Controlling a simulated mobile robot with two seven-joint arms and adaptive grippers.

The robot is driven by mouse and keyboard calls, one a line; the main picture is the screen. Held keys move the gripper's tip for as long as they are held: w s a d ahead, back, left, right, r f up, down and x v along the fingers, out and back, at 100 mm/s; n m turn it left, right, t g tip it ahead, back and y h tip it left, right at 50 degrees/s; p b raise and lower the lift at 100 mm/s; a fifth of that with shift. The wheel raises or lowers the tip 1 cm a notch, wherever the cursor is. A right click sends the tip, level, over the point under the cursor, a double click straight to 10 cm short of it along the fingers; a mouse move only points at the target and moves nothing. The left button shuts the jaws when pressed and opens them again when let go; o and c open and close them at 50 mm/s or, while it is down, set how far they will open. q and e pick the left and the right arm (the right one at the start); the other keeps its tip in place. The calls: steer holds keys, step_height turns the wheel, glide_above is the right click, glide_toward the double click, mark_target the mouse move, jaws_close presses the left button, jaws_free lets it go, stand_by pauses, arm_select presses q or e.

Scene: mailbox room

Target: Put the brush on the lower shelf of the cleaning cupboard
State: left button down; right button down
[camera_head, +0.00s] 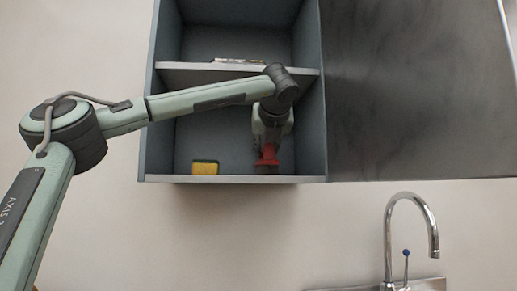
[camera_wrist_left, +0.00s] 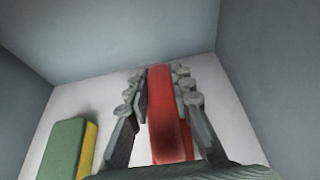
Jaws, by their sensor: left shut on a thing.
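The red brush (camera_head: 267,155) is inside the lower compartment of the cleaning cupboard (camera_head: 148,120), toward its right side. Its dark lower end is close to the lower shelf (camera_head: 235,179); I cannot tell whether it touches. My left gripper (camera_head: 267,147) reaches into this compartment from above and is shut on the brush. In the left wrist view the red brush (camera_wrist_left: 168,118) stands between the two fingers of my left gripper (camera_wrist_left: 160,88), over the pale shelf floor (camera_wrist_left: 75,98). My right gripper is in neither view.
A yellow and green sponge (camera_head: 205,167) sits on the lower shelf, left of the brush, with a gap between. The upper shelf (camera_head: 190,68) holds a flat item (camera_head: 238,60). The dark cupboard door (camera_head: 420,90) hangs open at right. A tap (camera_head: 388,240) stands below right.

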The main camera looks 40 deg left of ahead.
mark_target(269, 146)
arm_select(q)
steer(key=shift+w+d+f, duration=0.15)
steer(key=shift+w, duration=0.05)
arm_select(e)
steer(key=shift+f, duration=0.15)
arm_select(q)
steer(key=c, duration=1.3)
jaws_free()
steer(key=shift+c, duration=0.2)
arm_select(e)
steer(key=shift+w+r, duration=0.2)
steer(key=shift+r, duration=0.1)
